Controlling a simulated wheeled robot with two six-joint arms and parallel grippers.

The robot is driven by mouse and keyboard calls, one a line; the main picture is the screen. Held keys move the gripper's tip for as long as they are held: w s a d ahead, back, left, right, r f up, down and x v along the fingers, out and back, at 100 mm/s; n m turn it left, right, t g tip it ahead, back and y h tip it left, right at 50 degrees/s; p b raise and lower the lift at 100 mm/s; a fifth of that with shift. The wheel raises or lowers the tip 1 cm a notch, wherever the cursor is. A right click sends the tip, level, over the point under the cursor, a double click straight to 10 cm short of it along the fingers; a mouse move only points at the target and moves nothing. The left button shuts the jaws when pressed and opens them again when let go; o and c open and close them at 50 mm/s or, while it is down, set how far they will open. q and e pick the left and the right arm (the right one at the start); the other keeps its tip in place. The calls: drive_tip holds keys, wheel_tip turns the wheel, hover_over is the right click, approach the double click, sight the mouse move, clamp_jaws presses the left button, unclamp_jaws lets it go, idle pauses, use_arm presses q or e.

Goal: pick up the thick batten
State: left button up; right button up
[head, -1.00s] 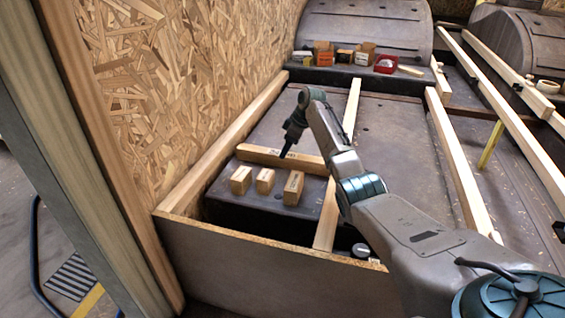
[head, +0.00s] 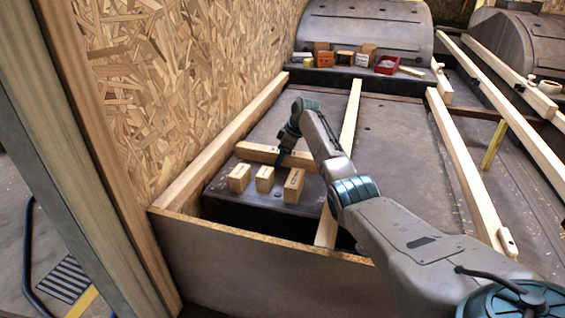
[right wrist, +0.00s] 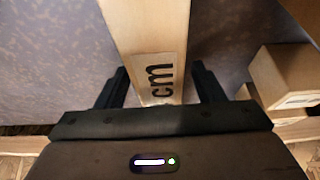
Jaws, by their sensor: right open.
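The thick batten (head: 254,152) is a stout wooden bar lying crosswise on the dark floor of the bay, behind several short wooden blocks. My right gripper (head: 281,160) is over its middle, pointing down, and covers part of it. In the right wrist view the batten (right wrist: 148,28) runs away from my open right gripper (right wrist: 160,78), with a pale "cm" label by the fingers. The fingers line up on either side of it. I cannot tell how far down its sides they reach. My left gripper is not in view.
Short blocks (head: 239,178), (head: 265,179) and (head: 293,186) stand close in front of the batten. One block (right wrist: 285,75) is right of the fingers. A chipboard wall (head: 190,80) rises at left, and a front board (head: 250,265) edges the bay. Long rails (head: 350,115) run lengthwise.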

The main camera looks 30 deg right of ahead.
drive_tip(key=shift+r, duration=0.1)
drive_tip(key=c, duration=1.3)
